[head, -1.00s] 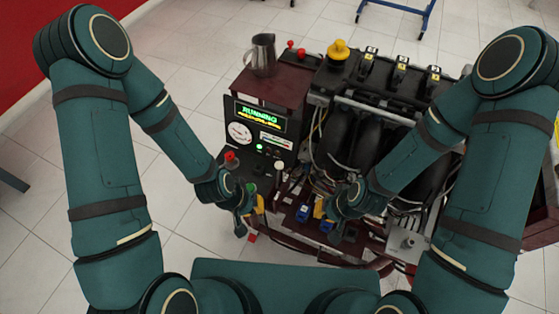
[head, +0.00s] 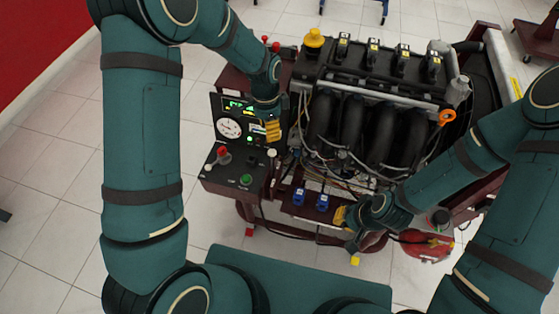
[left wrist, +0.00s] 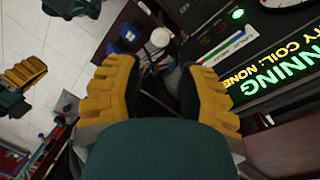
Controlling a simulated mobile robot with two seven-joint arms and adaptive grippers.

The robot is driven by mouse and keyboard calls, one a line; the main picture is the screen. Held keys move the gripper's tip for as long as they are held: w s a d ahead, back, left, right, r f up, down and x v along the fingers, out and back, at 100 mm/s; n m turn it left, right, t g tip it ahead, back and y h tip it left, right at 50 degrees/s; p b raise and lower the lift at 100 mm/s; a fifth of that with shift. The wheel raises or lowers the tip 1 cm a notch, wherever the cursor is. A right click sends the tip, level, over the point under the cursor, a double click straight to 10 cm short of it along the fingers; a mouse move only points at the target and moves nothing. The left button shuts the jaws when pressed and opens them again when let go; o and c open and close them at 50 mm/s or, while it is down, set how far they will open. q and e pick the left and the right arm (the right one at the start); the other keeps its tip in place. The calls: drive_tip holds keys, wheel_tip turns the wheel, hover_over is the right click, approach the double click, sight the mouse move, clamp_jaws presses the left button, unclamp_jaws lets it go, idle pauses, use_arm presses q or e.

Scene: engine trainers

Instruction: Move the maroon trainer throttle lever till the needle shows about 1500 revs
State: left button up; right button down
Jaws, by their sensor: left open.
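The maroon trainer (head: 262,205) carries a black control panel and an engine. A pale knob (head: 272,153), seemingly the throttle lever's, stands at the panel's right edge; it also shows in the left wrist view (left wrist: 160,37). The white round dial (head: 229,128) is on the upright panel; its needle is too small to read. My left gripper (head: 272,131) is open before the display, just above the pale knob. In the left wrist view its yellow fingers (left wrist: 160,78) are apart, the knob beyond them. My right gripper (head: 348,236) is open and empty at the trainer's front.
The lit display (left wrist: 270,82) reads RUNNING. A red knob (head: 223,152) and a green button (head: 246,179) are on the lower panel. Blue connectors (head: 299,197) sit right of it. The black engine (head: 365,120) fills the right. A red item (head: 428,245) is low at right.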

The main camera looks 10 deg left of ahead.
sight(272, 159)
use_arm(q)
drive_tip(key=f, duration=0.4)
drive_tip(key=s+f+b, duration=0.1)
drive_tip(key=f, duration=0.4)
drive_tip(key=d+f+b, duration=0.1)
drive_tip(key=f, duration=0.3)
drive_tip(key=shift+s+f, duration=0.25)
drive_tip(key=shift+s, duration=0.05)
drive_tip(key=shift+c, duration=0.4)
clamp_jaws()
